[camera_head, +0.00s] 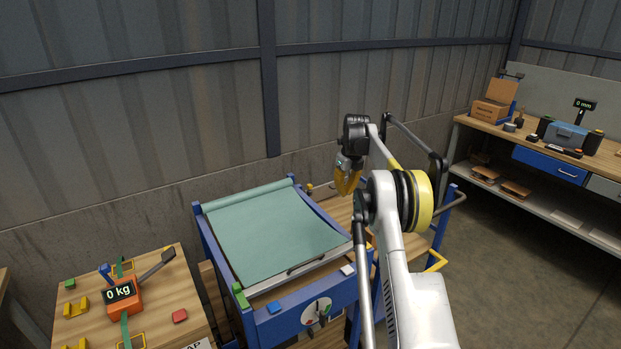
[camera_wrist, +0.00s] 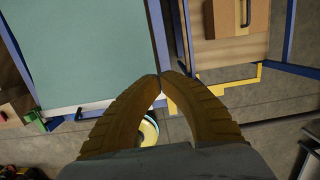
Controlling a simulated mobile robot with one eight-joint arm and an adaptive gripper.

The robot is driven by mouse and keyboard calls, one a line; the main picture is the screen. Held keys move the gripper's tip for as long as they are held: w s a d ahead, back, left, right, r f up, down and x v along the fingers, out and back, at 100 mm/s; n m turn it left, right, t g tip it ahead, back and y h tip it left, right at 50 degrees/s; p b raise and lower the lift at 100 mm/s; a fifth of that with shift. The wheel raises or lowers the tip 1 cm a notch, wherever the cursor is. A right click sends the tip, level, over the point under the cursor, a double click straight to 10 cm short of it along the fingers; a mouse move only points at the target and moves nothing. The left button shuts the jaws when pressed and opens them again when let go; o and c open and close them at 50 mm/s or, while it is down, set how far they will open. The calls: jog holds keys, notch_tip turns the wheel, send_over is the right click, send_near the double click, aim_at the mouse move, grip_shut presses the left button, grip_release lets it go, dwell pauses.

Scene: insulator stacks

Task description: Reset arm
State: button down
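My arm rises through the right middle of the head view, bent, with the wrist high above the right side of the blue-framed table. My gripper (camera_head: 347,188) points down there, well clear of the surfaces below. In the wrist view my gripper (camera_wrist: 161,76) has its two ribbed brown fingers touching at the tips. Nothing is seen held between them. The blue-framed table (camera_head: 300,318) with a green sheet (camera_head: 275,235) on top is below and to the left of the gripper. The green sheet also fills the upper left of the wrist view (camera_wrist: 80,55).
A wooden table (camera_head: 85,285) at lower left carries an orange scale (camera_head: 122,296) reading 0 kg. A workbench (camera_head: 545,145) with a blue toolbox (camera_head: 567,136) stands at right. A corrugated wall is behind. Bare floor (camera_head: 530,270) lies at lower right.

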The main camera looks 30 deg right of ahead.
jog(key=s+a+r+n+t+b, duration=0.1)
jog(key=s+a+r+n+b, duration=0.15)
jog(key=a+r+n, duration=0.75)
jog(key=s+a+r+n+t+b, duration=0.1)
jog(key=s+a+r+n, duration=0.25)
jog(key=s+a, duration=0.3)
jog(key=s+a+r+n+t+b, duration=0.1)
jog(key=s+a+r+n, duration=0.2)
jog(key=s+a+n, duration=0.35)
jog(key=s+a+f+n+t+b, duration=0.1)
jog(key=s+a+f+n, duration=0.3)
jog(key=s, duration=0.3)
jog(key=s+a+f+n+b, duration=0.1)
jog(key=s+a+f+n, duration=0.3)
jog(key=s+a+n, duration=0.2)
jog(key=s+a+f+n+t+b, duration=0.1)
jog(key=s+a+f+n, duration=0.3)
jog(key=s, duration=0.6)
jog(key=shift+a+f+n+t, duration=0.15)
jog(key=shift+a+n+t, duration=0.15)
jog(key=shift+a+n, duration=0.45)
